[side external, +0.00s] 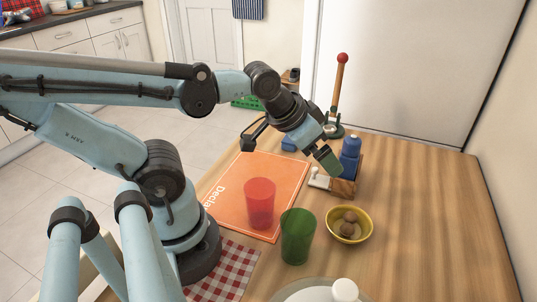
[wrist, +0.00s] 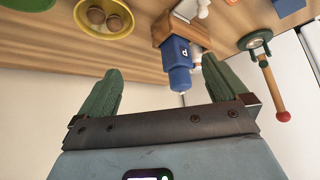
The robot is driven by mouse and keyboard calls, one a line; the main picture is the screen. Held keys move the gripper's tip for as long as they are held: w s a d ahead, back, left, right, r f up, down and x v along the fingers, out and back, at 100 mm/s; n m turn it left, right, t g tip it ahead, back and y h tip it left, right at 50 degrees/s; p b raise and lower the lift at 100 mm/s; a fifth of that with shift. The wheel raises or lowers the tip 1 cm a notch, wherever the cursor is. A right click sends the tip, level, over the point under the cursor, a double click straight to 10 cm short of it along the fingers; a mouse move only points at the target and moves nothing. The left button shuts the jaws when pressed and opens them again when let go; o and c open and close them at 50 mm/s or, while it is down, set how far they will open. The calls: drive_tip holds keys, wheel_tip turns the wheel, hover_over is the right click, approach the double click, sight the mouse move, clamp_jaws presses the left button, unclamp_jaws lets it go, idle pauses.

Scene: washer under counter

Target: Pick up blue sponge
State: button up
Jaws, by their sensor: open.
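A small blue block (side external: 289,143), which looks like the blue sponge, lies on the table behind my gripper in the side view, partly hidden by it. A blue piece (wrist: 288,7), probably the same block, shows at the top right edge of the wrist view, cut off by the frame. My gripper (side external: 326,157) is above the table, right of the block and close to a blue-topped bottle (side external: 350,150). In the wrist view its two green fingers (wrist: 160,85) are spread apart with nothing held between them.
The bottle, also in the wrist view (wrist: 178,55), stands in a wooden holder (side external: 347,186). A red-knobbed stand (side external: 340,90) rises behind. A yellow bowl (side external: 334,232) with brown balls, a red cup (side external: 260,203) and a green cup (side external: 298,237) stand nearer. The table's right side is clear.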

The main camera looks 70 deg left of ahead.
drive_tip(key=w+a+r+m+g+y, duration=0.1)
drive_tip(key=w+a+m+g, duration=0.15)
drive_tip(key=a, duration=0.35)
drive_tip(key=w+a+r+m+g, duration=0.2)
drive_tip(key=w+a, duration=0.2)
drive_tip(key=a, duration=0.2)
drive_tip(key=w+a+f+m+g+h, duration=0.1)
drive_tip(key=a+f+m, duration=0.1)
drive_tip(key=a, duration=0.5)
drive_tip(key=w+a+f+m+g, duration=0.1)
drive_tip(key=a+f+m+g, duration=0.15)
drive_tip(key=a, duration=0.45)
drive_tip(key=shift+t, duration=0.4)
drive_tip(key=f, duration=0.6)
drive_tip(key=shift+s+d, duration=0.2)
drive_tip(key=shift+d, duration=0.15)
drive_tip(key=shift+d+f, duration=0.15)
drive_tip(key=shift+f, duration=1.2)
drive_tip(key=shift+d+f, duration=0.1)
drive_tip(key=shift+f, duration=1.2)
drive_tip(key=c, duration=1.1)
drive_tip(key=shift+r, duration=0.1)
